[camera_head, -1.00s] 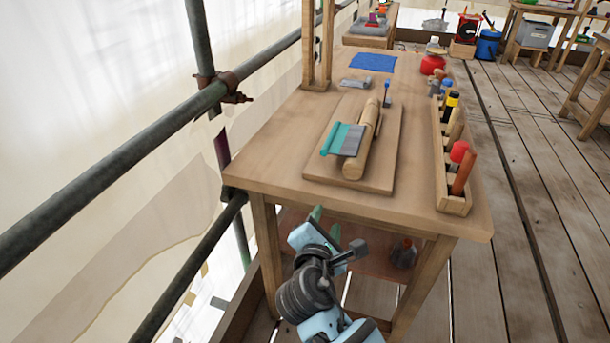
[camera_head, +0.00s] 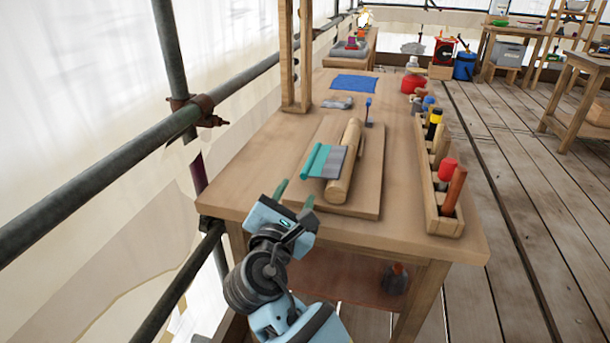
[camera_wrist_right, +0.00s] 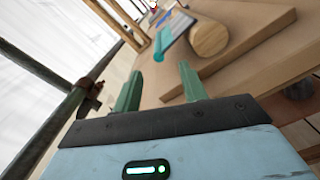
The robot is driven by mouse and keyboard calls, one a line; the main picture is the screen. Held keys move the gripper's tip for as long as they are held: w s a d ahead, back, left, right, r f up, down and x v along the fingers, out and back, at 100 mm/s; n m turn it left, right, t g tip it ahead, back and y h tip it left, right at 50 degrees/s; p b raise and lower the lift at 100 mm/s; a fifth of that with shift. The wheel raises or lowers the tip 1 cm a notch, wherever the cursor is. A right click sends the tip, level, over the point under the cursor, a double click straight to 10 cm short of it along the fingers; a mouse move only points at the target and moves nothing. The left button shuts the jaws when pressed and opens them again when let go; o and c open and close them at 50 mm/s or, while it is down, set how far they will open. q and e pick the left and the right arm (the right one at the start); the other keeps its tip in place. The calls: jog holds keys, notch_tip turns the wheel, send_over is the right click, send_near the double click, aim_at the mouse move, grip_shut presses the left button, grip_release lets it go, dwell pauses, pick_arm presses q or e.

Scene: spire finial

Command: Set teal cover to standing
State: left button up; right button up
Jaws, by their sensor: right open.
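The teal cover (camera_head: 316,160) is a small teal piece with a rolled left edge, joined to a grey flap that rests against a wooden roller (camera_head: 345,165). Both lie on a wooden board (camera_head: 365,193) on the workbench. In the right wrist view the teal cover (camera_wrist_right: 160,44) shows beyond the fingers, with the roller's round end (camera_wrist_right: 209,39) beside it. My right gripper (camera_head: 294,194) is open and empty at the bench's near edge, short of the cover and apart from it. Its green fingers (camera_wrist_right: 160,88) show spread in the wrist view. My left gripper is not in view.
A wooden rack (camera_head: 432,205) with several tools stands along the bench's right side. A scaffold pole (camera_head: 110,165) runs along the left.

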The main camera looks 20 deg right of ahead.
aim_at(304, 177)
jog(key=b+x, duration=0.1)
jog(key=x, duration=0.6)
jog(key=shift+w+d, duration=0.2)
grip_shut()
